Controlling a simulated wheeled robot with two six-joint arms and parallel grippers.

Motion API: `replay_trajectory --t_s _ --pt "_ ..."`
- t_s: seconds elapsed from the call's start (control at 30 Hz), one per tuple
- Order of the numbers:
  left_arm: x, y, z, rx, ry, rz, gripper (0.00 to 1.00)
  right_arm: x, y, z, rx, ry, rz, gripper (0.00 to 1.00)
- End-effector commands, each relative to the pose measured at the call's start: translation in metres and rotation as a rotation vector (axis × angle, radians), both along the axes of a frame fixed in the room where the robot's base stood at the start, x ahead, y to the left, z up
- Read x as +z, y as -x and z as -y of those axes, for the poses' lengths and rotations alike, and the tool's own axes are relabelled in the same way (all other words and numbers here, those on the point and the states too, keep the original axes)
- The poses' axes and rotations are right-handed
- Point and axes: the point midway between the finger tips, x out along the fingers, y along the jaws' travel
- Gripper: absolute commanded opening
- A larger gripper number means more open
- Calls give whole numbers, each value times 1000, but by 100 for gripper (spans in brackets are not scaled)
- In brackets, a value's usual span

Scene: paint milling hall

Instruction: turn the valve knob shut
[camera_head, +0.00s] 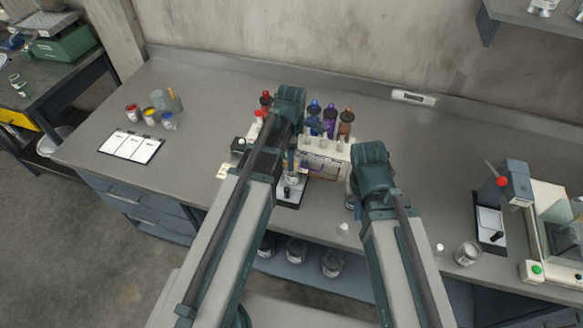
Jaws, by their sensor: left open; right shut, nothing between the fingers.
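I cannot make out which part is the valve knob; my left arm covers part of the dispenser. My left gripper (291,165) points down in front of the dispenser's left part, open, its fingers mostly hidden by my arm. My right gripper (352,197) is low by the dispenser's right end, shut and empty, largely hidden behind my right wrist. Contact with the dispenser cannot be told.
A dark stand (291,194) sits below the dispenser. Small paint pots (150,116) and a white chart (131,146) lie to the left. A device with a red knob (502,182), a glass jar (467,253) and a balance (552,230) stand right. Bench between is mostly clear.

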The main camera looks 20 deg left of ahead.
Motion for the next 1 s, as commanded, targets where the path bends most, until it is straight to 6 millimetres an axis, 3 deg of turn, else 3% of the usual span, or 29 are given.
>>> replay_trajectory --t_s 0.03,0.1,0.47,0.83,1.0 --pt "-12 0 0 0 0 0 66 -12 0 0 0 0 0 0" --pt "-17 0 0 0 0 0 66 -17 0 0 -1 0 0 0" --pt "-19 0 0 0 0 0 66 -19 0 0 -1 0 0 0" --pt "-19 0 0 0 0 0 4 -19 0 0 -1 0 0 0" --pt "-19 0 0 0 0 0 0 -19 0 0 -1 0 0 0"
